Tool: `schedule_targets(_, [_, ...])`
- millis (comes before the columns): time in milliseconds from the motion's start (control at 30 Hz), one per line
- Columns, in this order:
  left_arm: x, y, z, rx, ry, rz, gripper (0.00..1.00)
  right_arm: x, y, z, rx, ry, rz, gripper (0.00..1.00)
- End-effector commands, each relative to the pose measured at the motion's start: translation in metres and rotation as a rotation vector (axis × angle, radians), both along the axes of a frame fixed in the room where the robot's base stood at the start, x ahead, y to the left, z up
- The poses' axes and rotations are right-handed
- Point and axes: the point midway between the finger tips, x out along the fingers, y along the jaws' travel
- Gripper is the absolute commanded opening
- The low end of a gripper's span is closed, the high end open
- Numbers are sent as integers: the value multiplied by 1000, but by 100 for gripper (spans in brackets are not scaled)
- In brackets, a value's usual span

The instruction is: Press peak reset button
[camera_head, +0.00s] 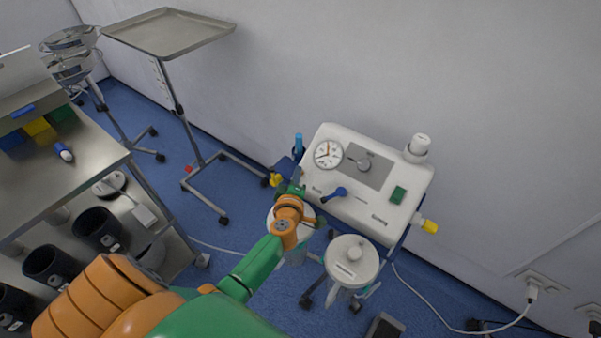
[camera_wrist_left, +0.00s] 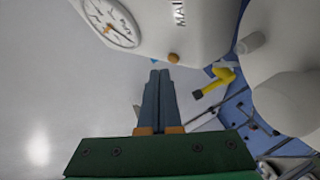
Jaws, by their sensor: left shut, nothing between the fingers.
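The white suction machine (camera_head: 330,178) stands against the wall with a round gauge (camera_head: 328,154), a blue knob (camera_head: 334,194) and a green switch (camera_head: 398,195). In the left wrist view its gauge (camera_wrist_left: 110,22) is at the upper left. A small round orange-brown button (camera_wrist_left: 173,57) shows on the machine's edge there; I cannot pick it out in the head view. My left gripper (camera_head: 286,166) is at the machine's left side, shut and empty. In the left wrist view its fingertips (camera_wrist_left: 160,72) appear just below the button; contact cannot be told.
A yellow connector (camera_wrist_left: 217,80) sits right of my fingers in the wrist view. A lidded canister (camera_head: 352,259) stands before the machine. A tray stand (camera_head: 168,35) and steel cart (camera_head: 80,165) are left.

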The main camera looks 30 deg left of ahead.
Motion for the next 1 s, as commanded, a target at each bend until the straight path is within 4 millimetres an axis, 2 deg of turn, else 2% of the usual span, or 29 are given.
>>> schedule_targets(1000, [7, -1, -11, 0, 1, 0, 0, 0, 1, -9, 1, 0, 0, 50])
